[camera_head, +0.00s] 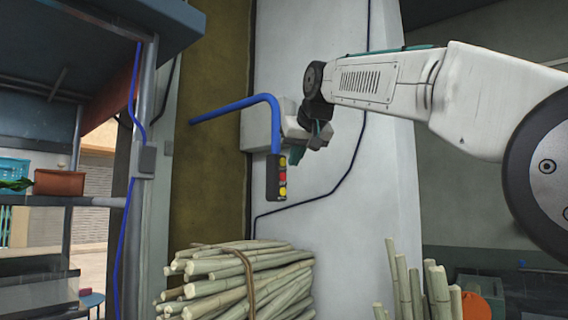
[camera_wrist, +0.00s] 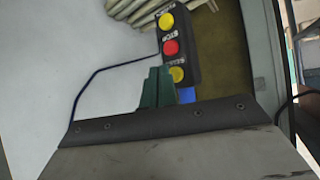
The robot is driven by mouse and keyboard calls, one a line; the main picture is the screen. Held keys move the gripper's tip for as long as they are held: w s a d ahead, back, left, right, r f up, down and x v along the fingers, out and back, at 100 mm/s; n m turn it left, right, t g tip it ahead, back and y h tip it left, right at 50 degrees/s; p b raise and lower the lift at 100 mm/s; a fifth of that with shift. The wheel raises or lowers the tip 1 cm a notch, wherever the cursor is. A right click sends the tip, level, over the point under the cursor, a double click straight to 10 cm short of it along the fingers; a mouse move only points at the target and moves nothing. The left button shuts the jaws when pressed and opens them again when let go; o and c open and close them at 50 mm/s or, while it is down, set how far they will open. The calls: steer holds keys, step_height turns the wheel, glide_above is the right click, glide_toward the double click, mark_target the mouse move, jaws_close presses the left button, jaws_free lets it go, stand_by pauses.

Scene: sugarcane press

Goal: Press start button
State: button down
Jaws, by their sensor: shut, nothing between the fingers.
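A small dark button panel (camera_head: 272,178) hangs from the end of a blue pipe (camera_head: 240,106). It carries a yellow button (camera_head: 282,161) at the top, a red button (camera_head: 282,177) in the middle and another yellow button (camera_head: 282,192) at the bottom. My gripper (camera_head: 295,150) is shut and empty, just right of the panel's upper end. In the wrist view its green fingers (camera_wrist: 158,77) are beside the top yellow button (camera_wrist: 178,75) and overlap its edge; I cannot tell whether they touch.
A tied bundle of cane (camera_head: 240,280) lies below the panel. More upright canes (camera_head: 410,285) stand at the lower right. A white wall (camera_head: 345,215) with a dark cable is behind my gripper. A shelf (camera_head: 35,205) with a brown pot (camera_head: 60,183) stands at left.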

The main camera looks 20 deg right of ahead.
stand_by(0.6)
steer(key=shift+w+a, duration=0.25)
steer(key=shift+w, duration=0.1)
steer(key=shift+w+a, duration=0.25)
steer(key=shift+w, duration=0.1)
stand_by(0.7)
steer(key=shift+s+d, duration=0.5)
steer(key=shift+s, duration=0.2)
steer(key=shift+s+d, duration=0.75)
steer(key=shift+s, duration=0.3)
steer(key=shift+s+d, duration=0.75)
steer(key=shift+s, duration=0.25)
